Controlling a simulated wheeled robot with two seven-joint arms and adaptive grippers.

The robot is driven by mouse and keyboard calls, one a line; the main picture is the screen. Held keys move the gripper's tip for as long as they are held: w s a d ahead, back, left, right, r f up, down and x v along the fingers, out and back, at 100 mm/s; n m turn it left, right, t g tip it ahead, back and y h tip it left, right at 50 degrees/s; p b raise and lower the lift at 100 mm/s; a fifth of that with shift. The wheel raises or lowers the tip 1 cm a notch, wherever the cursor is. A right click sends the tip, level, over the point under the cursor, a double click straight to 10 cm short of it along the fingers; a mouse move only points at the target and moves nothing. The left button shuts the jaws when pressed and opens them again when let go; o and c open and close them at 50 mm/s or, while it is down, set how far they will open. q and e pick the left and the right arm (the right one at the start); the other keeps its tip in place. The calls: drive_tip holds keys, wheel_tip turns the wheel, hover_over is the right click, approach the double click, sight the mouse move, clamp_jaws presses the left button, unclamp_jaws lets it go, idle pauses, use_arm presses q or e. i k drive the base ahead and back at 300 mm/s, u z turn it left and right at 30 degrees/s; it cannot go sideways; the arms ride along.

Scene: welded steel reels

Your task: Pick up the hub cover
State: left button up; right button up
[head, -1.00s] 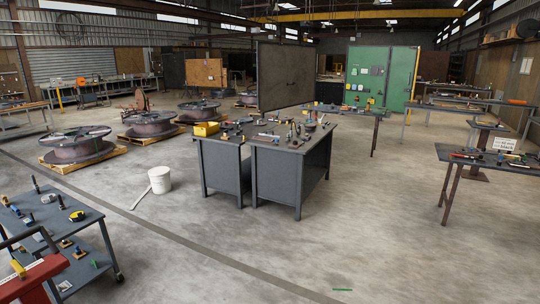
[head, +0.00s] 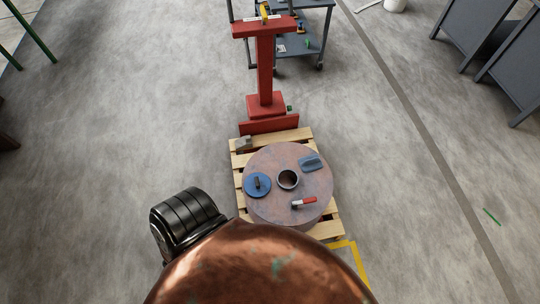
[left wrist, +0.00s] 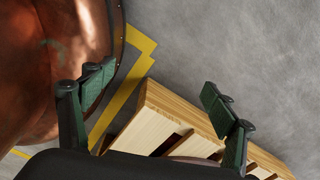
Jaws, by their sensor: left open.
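A blue round disc with a dark upright handle, which looks like the hub cover (head: 257,184), lies flat on the left part of the reel's top face. The reel (head: 262,212) is brownish steel with a dark round hub opening (head: 288,180) in the middle. It lies flat on a wooden pallet (head: 325,230). My left gripper (left wrist: 160,80) is open and empty in the left wrist view, its green-padded fingers spread above the floor and the pallet's edge. The hub cover does not show in that view. My right gripper is not in view.
A blue-grey block (head: 311,162) and a red-and-white tool (head: 304,203) also lie on the reel. A red stand (head: 265,75) rises behind the pallet, with a cart (head: 313,35) beyond. Yellow tape (head: 352,256) marks the floor. Open floor lies left and right.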

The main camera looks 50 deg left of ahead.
sight(257, 183)
drive_tip(key=u, duration=1.8)
